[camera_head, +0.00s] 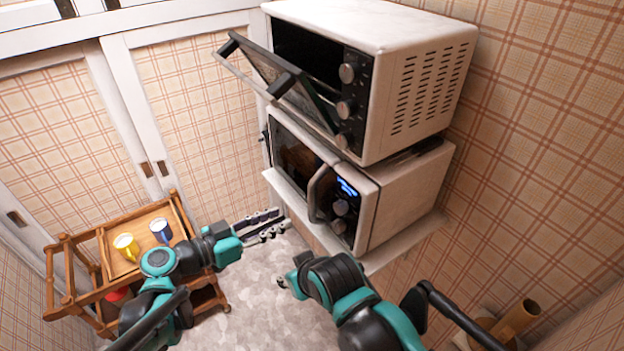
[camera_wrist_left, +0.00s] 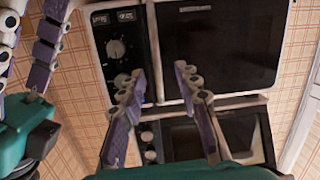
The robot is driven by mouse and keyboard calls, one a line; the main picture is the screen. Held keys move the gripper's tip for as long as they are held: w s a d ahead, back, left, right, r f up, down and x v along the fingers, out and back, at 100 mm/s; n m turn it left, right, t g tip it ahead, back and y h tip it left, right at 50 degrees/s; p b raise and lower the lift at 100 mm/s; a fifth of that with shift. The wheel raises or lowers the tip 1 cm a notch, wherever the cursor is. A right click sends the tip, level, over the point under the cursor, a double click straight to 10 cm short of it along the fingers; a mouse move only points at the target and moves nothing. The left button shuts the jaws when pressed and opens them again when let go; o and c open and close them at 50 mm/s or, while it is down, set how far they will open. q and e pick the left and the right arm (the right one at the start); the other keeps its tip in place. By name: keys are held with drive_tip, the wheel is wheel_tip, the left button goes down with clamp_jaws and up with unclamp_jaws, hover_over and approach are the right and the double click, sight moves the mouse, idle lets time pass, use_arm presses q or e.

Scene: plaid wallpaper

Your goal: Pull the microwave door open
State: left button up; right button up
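The white microwave (camera_head: 405,190) has a dark door with a curved grey handle (camera_head: 317,193), a lit blue display and knobs. Its door looks shut. In the left wrist view the microwave (camera_wrist_left: 222,45) appears upside down. My left gripper (camera_head: 277,222) is open and empty, left of and below the handle in the head view, apart from it. In the left wrist view its fingertips (camera_wrist_left: 160,74) spread in front of the strip between knobs and door. My right gripper (camera_wrist_left: 27,35) appears open and empty in that view. In the head view its arm mostly hides it.
A toaster oven (camera_head: 395,50) sits on the microwave with its door (camera_head: 275,75) hanging open. A shelf (camera_head: 385,258) carries both. A wooden cart (camera_head: 95,295) with a yellow mug (camera_head: 126,246) and a blue mug (camera_head: 160,231) stands left. A brown tube (camera_head: 518,318) is lower right.

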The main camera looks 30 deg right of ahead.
sight(309, 197)
use_arm(q)
drive_tip(key=d, duration=0.3)
drive_tip(key=d+r+m+h, duration=0.1)
drive_tip(key=d, duration=0.3)
drive_tip(key=d+r+m+g+h, duration=0.1)
drive_tip(key=d, duration=0.2)
drive_tip(key=shift+w+d+r, duration=0.2)
drive_tip(key=shift+w+d, duration=0.1)
drive_tip(key=shift+w, duration=0.1)
clamp_jaws()
